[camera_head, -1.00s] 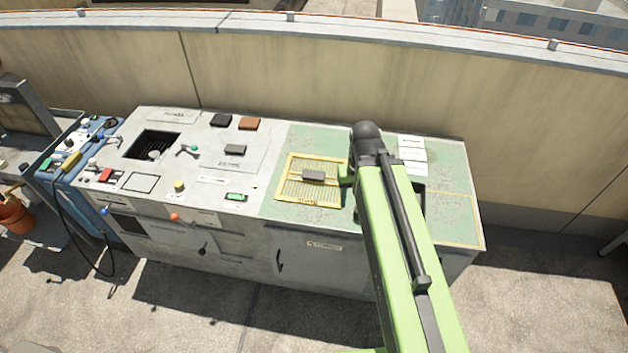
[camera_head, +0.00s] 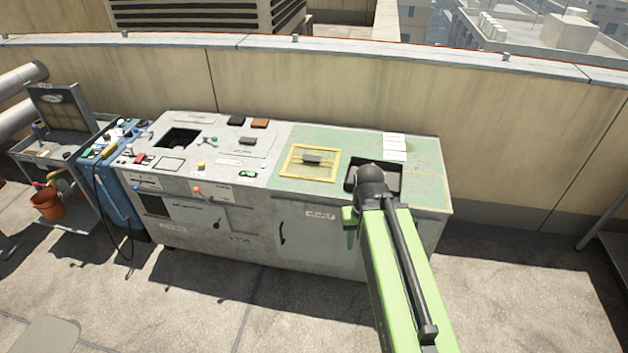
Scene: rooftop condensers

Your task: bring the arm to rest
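My green arm (camera_head: 395,265) reaches up from the bottom right of the view toward the front edge of the workbench. Its dark rounded joint (camera_head: 371,182) stands in front of the bench's right part. A small green part of the arm shows at the left of that joint. The fingers of my gripper are hidden, so its opening cannot be made out.
A grey cabinet bench (camera_head: 235,225) with a green top at right stands against a parapet wall (camera_head: 480,110).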

